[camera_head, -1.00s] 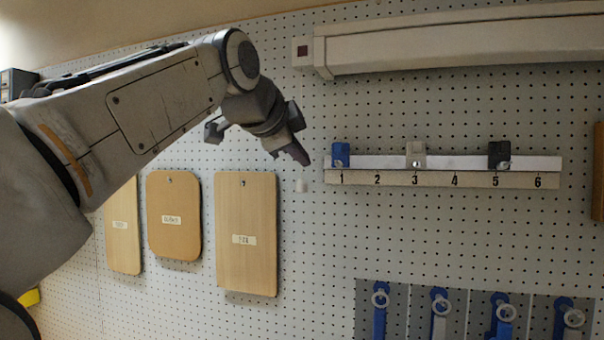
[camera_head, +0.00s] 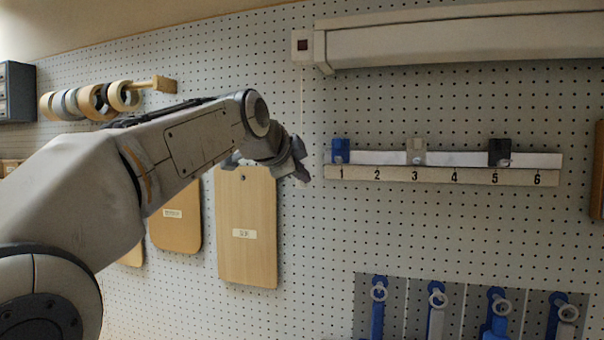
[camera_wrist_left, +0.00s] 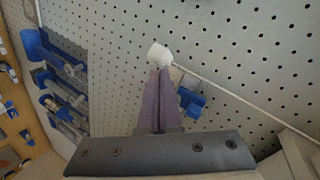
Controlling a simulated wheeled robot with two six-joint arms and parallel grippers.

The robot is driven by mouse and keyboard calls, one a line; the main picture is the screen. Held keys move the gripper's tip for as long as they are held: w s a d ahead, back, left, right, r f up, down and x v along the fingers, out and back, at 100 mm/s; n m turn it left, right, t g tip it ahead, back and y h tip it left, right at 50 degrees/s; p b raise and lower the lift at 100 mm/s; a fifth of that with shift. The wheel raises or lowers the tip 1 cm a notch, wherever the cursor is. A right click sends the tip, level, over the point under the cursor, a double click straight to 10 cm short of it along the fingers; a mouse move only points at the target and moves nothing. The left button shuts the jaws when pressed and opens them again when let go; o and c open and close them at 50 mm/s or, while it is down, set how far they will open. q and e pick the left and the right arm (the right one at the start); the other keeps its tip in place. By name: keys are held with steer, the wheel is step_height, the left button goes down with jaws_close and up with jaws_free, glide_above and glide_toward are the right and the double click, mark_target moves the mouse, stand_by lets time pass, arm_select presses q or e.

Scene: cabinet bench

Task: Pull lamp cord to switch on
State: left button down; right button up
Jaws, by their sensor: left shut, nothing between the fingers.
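The lamp (camera_head: 450,40) is a long pale fixture at the top right of the head view. Its thin cord (camera_head: 302,100) hangs from the left end. My left gripper (camera_head: 301,174) is at the lower part of the cord, and the cord's end is hidden there in the head view. In the left wrist view a white cord knob (camera_wrist_left: 158,54) sits right at the tips of my shut left gripper (camera_wrist_left: 160,78), with the cord running off to the lower right. The knob is not between the fingers; I cannot tell whether they touch it. My right gripper is not in view.
A numbered rail (camera_head: 440,175) with several clips is just right of my left gripper. Wooden boards (camera_head: 247,255) hang behind and below my left arm. Tape rolls (camera_head: 95,100) hang on a peg at left. Blue-handled tools (camera_head: 437,312) hang at lower right.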

arm_select(q)
step_height(320, 180, down, 4)
steer(key=b, duration=0.3)
steer(key=shift+f, duration=0.1)
steer(key=d+r+b+v, duration=0.1)
steer(key=d+b+v, duration=0.1)
steer(key=v, duration=1.1)
steer(key=shift+s+d, duration=0.25)
steer(key=shift+d, duration=0.1)
steer(key=shift+r, duration=0.1)
